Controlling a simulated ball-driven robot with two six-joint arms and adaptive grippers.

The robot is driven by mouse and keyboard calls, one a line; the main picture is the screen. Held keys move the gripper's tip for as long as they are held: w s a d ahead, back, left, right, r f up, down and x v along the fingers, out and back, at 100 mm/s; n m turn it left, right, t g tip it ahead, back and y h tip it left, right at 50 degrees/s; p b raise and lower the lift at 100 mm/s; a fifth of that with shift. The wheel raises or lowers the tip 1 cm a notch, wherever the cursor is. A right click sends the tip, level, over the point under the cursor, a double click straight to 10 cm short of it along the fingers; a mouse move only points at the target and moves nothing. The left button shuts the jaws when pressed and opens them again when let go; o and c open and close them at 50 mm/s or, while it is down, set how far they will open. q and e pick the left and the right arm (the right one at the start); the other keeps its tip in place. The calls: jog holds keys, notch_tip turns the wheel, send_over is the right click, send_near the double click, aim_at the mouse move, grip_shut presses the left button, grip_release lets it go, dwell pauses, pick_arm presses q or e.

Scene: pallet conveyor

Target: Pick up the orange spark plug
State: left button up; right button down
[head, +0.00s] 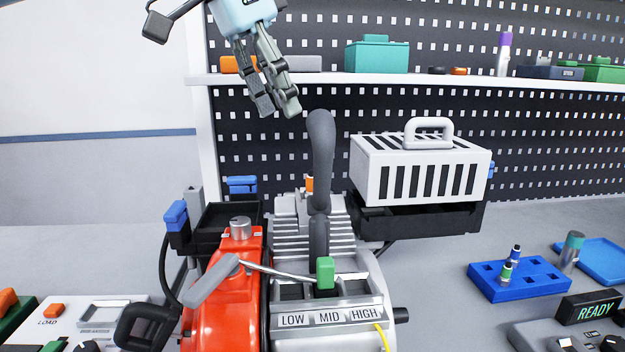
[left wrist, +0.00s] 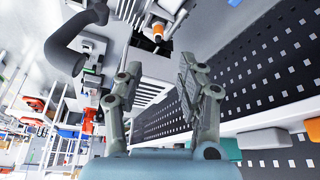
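The orange spark plug (head: 309,184) sits at the top of the finned grey engine block (head: 290,225) in the head view, partly hidden behind a dark grey curved tube (head: 321,150). In the left wrist view an orange piece with a pale end, seemingly the plug (left wrist: 158,31), shows at the top centre, beyond my fingertips. My left gripper (head: 278,110) hangs above and left of the plug, fingers pointing down, apart from everything. In the left wrist view its fingers (left wrist: 160,75) stand apart with nothing between them. My right gripper is not in view.
A white slotted box with a handle (head: 420,170) stands right of the tube. A shelf (head: 400,79) with boxes runs behind my left gripper. A blue rack (head: 520,280) holds small plugs at right.

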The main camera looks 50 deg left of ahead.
pick_arm(q)
jog(key=p, duration=0.4)
send_over(311, 170)
jog(key=s+a, duration=0.1)
jog(key=s, duration=0.1)
jog(key=shift+w+f, duration=0.15)
jog(key=shift+f, duration=2.5)
jog(key=x, duration=0.3)
jog(key=shift+d+f, duration=0.35)
jog(key=shift+f, duration=0.05)
jog(key=shift+w+f, duration=0.2)
jog(key=shift+f, duration=0.35)
jog(key=shift+c, duration=0.2)
grip_shut()
